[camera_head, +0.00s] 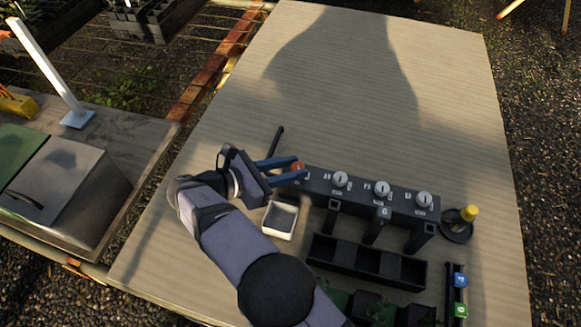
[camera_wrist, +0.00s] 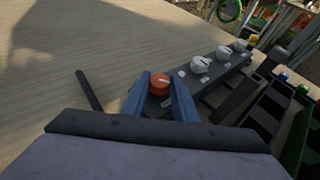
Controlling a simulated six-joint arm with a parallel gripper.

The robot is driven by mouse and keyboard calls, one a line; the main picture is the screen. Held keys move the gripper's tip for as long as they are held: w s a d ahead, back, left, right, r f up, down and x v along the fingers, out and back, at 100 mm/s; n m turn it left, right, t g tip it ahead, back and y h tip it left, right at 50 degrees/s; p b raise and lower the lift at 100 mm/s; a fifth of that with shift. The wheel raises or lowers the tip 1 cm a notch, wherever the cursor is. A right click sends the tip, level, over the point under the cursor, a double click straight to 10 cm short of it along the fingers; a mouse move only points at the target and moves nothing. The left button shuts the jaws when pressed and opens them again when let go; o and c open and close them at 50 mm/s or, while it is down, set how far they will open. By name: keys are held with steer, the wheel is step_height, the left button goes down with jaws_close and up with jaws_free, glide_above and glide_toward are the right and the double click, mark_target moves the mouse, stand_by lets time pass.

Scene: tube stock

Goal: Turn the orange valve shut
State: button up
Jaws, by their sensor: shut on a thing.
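The orange valve (camera_head: 298,166) is a round knob at the left end of a dark rack (camera_head: 360,200). In the wrist view the orange valve (camera_wrist: 159,83) shows a pale pointer mark on its top. My gripper (camera_head: 292,170) has its two blue fingers around the valve, one on each side. In the wrist view my gripper (camera_wrist: 160,88) is shut on the valve, and the fingers hide its sides. Three white knobs stand in a row along the same rack, one of them the nearest white knob (camera_head: 340,179).
A small white-rimmed tray (camera_head: 280,221) sits below my gripper. A black compartment box (camera_head: 366,263) lies in front of the rack. A yellow-topped item (camera_head: 469,212) stands in a black dish at the right. A dark rod (camera_head: 277,141) is behind the gripper. The table's far part is clear.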

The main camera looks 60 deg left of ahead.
steer(key=shift+r, duration=0.1)
steer(key=o, duration=1.1)
steer(key=shift+w, duration=0.1)
steer(key=shift+c, duration=0.2)
steer(key=p+v, duration=0.1)
steer(key=v, duration=0.6)
steer(key=shift+s+p, duration=0.25)
steer(key=shift+p, duration=0.1)
